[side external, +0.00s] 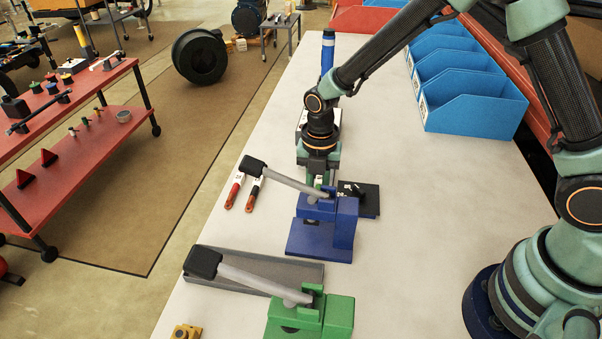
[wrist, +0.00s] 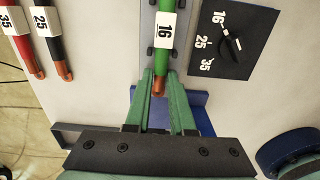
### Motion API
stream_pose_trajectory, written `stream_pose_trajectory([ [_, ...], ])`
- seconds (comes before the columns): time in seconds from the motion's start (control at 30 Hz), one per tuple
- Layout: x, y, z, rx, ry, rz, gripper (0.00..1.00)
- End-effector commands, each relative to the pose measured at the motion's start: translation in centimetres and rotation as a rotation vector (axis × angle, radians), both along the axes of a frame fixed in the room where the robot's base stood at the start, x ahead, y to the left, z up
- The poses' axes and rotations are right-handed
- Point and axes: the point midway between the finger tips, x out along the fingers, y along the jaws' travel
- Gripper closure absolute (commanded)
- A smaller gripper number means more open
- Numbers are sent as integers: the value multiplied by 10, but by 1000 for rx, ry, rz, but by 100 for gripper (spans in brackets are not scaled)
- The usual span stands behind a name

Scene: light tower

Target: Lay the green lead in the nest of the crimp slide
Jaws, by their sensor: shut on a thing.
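The green lead (wrist: 166,50), tagged 16 and with a bare copper end, lies between the fingers of my gripper (wrist: 162,80) in the wrist view. My gripper is shut on it. A grey strip with dark bolts (wrist: 149,30) shows under the lead; I cannot tell whether they touch, and no nest is clearly visible. In the side view my gripper (side external: 318,181) points down just behind the blue press (side external: 343,228), whose grey lever with a black grip extends left. The held lead is mostly hidden there.
A red lead (wrist: 22,45) tagged 35 and a black lead (wrist: 52,45) tagged 25 lie left. A black dial plate (wrist: 255,60) marked 16, 25, 35 sits right. A green press (side external: 338,315) and grey tray (side external: 290,270) stand in front. Blue bins (side external: 470,115) line the back right.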

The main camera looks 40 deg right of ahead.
Motion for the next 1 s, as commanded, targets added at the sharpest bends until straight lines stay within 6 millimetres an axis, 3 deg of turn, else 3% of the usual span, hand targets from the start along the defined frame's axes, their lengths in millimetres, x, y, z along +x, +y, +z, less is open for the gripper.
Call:
stream_pose_trajectory([
  [0.27, 0, 0, -1, 1, -1, 0, 100],
  [0.3, 0, 0, -1, 1, -1, 0, 71],
  [0.37, 0, 0, -1, 1, -1, 0, 48],
  [0.4, 0, 0, -1, 1, -1, 0, 43],
  [0.77, 0, 0, 3, 1, -1, 0, 43],
  [1.0, 1, 0, 39, 2, -6, 0, 43],
])
